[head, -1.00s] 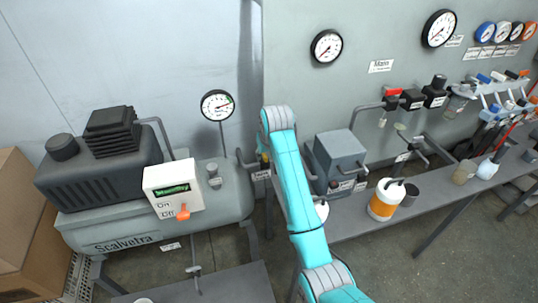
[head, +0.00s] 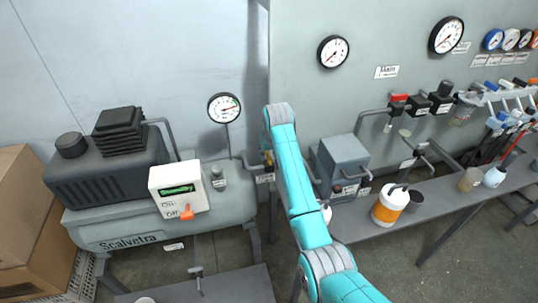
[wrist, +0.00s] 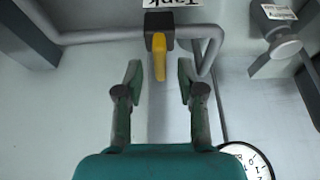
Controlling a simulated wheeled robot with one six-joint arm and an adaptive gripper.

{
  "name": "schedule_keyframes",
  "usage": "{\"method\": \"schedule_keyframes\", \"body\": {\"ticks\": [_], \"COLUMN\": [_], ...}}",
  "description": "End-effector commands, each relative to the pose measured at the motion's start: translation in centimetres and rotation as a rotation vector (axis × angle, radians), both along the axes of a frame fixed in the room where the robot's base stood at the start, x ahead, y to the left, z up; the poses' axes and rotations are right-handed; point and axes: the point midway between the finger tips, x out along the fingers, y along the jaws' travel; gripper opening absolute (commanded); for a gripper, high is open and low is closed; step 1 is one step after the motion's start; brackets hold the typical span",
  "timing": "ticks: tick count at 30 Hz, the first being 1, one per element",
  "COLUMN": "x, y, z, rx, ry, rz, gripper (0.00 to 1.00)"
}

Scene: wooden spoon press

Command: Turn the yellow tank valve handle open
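In the wrist view the yellow tank valve handle (wrist: 159,60) hangs from a dark valve body (wrist: 158,24) on a grey pipe, under an upside-down "Tank" label (wrist: 172,3). The handle points toward my gripper (wrist: 160,78). My gripper is open, one finger on each side of the handle's free end in the picture, with clear gaps on both sides. I cannot tell how deep the handle sits between the fingers. In the head view my arm hides the gripper and most of the valve; a small "Tank" label (head: 265,178) shows beside the arm.
The compressor (head: 108,162) with its control box (head: 179,188) and a gauge (head: 224,107) stand left of my arm. A grey box (head: 340,165) and an orange-white container (head: 390,206) are on the bench at right. In the wrist view a gauge (wrist: 245,164) is at lower right.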

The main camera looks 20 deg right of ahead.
Motion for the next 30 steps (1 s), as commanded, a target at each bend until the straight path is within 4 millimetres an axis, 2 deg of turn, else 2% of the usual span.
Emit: {"method": "schedule_keyframes", "body": {"ticks": [6,14,15,19,30], "x": [0.52,0.58,0.58,0.57,0.56], "y": [0.0,0.0,0.0,0.0,-0.03], "z": [-1.31,-1.4,-1.4,-1.39,-1.39], "rx": [0.0,0.0,0.0,0.0,0.001], "ry": [0.001,-0.001,-0.001,-0.001,-0.001], "rz": [0.0,0.0,0.0,0.0,0.019], "gripper": [0.39,0.39,0.34,0.01,0.0]}}
